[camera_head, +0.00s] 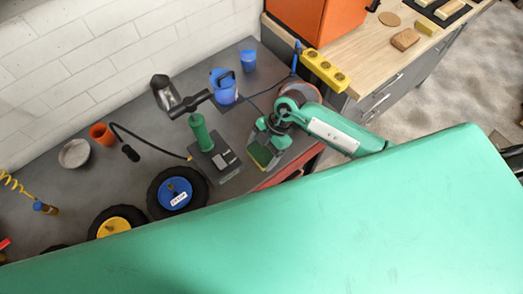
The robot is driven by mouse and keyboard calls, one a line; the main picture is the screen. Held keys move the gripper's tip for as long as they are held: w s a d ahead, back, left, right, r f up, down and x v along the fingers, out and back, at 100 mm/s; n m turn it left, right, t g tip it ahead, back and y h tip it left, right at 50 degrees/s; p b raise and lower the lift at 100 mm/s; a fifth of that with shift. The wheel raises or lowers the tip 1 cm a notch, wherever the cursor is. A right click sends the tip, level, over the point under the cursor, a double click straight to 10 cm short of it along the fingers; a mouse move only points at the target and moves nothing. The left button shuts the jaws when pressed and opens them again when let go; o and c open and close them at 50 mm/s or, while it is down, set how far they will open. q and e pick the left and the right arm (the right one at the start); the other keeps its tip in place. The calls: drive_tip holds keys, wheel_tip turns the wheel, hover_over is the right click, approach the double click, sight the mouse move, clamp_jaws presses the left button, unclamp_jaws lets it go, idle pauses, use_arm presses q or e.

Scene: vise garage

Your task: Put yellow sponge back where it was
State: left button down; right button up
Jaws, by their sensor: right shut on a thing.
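The yellow sponge (261,154), with a green side, is in my right gripper (264,146) near the front edge of the grey bench (120,165). The right gripper's arm comes in from the right, and the jaws are shut on the sponge. I cannot tell whether the sponge touches the bench top. Part of the sponge is hidden by the gripper. My left gripper is not in view.
A green-handled tool on a dark base (203,142) stands just left of the gripper. Wheels (176,192) lie front left. A wooden counter (372,50) with a yellow holder (325,71) is right.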

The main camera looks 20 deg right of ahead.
drive_tip(key=shift+f, duration=0.15)
drive_tip(key=o, duration=0.8)
drive_tip(key=shift+o, duration=0.2)
drive_tip(key=b+v, duration=0.2)
drive_tip(key=v, duration=1)
drive_tip(key=shift+d, duration=0.15)
